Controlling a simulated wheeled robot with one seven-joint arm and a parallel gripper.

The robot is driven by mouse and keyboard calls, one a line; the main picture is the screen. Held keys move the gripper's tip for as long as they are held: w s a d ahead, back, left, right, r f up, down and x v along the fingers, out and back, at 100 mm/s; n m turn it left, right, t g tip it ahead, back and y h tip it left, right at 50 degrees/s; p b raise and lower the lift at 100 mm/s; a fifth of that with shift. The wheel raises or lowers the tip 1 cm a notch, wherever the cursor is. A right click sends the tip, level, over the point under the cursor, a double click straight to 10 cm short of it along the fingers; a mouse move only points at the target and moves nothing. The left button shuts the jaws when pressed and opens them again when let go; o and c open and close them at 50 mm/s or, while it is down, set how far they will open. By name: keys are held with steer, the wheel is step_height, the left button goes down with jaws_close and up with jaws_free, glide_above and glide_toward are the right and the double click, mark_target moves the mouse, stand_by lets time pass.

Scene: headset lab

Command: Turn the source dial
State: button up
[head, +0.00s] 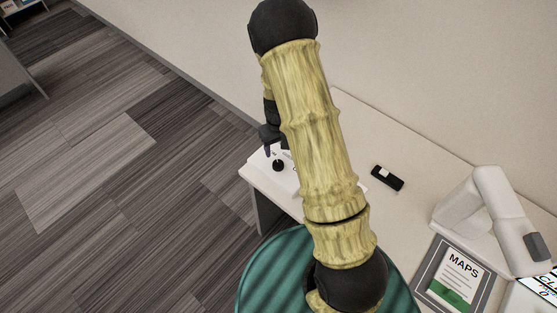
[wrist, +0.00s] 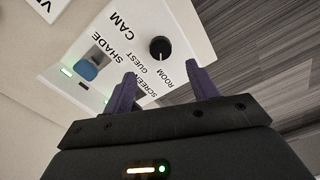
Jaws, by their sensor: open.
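The source dial (wrist: 160,48) is a round black knob on a white panel (wrist: 188,22) in the wrist view, near the words CAM, GUEST and ROOM. In the head view the dial (head: 278,165) shows near the table's left corner. My gripper (wrist: 160,74) is open, with its two purple fingers apart and nothing between them. In the wrist picture the dial appears just beyond the gap between the fingertips, with no contact visible. In the head view my gripper (head: 268,140) is near the dial, and my arm hides much of the panel.
A blue switch (wrist: 86,70) sits beside the word SHADE on the same panel, with a lit green light nearby. On the table (head: 345,120) lie a small black device (head: 387,178) and a MAPS frame (head: 455,278). A white machine (head: 490,215) stands right. A green striped round seat (head: 270,275) is in front.

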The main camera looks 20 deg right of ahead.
mark_target(278, 163)
step_height(278, 163, down, 9)
steer(key=shift+p, duration=0.65)
steer(key=c, duration=1)
